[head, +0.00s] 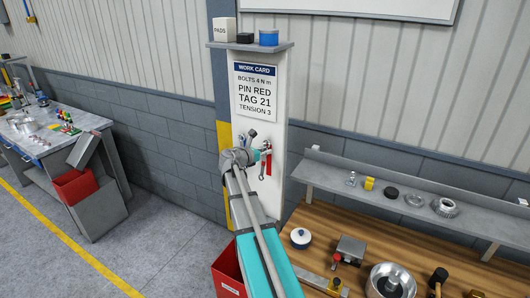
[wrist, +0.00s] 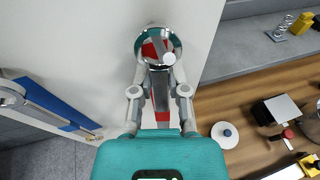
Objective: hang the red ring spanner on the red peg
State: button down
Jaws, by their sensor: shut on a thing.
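The red ring spanner (wrist: 160,98) is in my gripper (wrist: 159,90), its chrome ring pointing away from me toward the white post panel (wrist: 85,35). Inside the ring's outline in the wrist view, a red part and a pale round tip (wrist: 169,58) show, which look like the red peg. The ring appears to surround it, but I cannot tell how deep the peg sits in it.
A blue-handled spanner (wrist: 50,108) hangs on the panel to the left. A work card (head: 256,91) on the post reads PIN RED. A grey shelf (head: 330,181) and wooden bench (head: 318,226) with loose parts lie right. A red bin (head: 228,270) stands below.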

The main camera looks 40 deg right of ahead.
jog(key=c, duration=0.5)
grip_release()
jog(key=shift+c, duration=0.2)
jog(key=shift+r, duration=0.1)
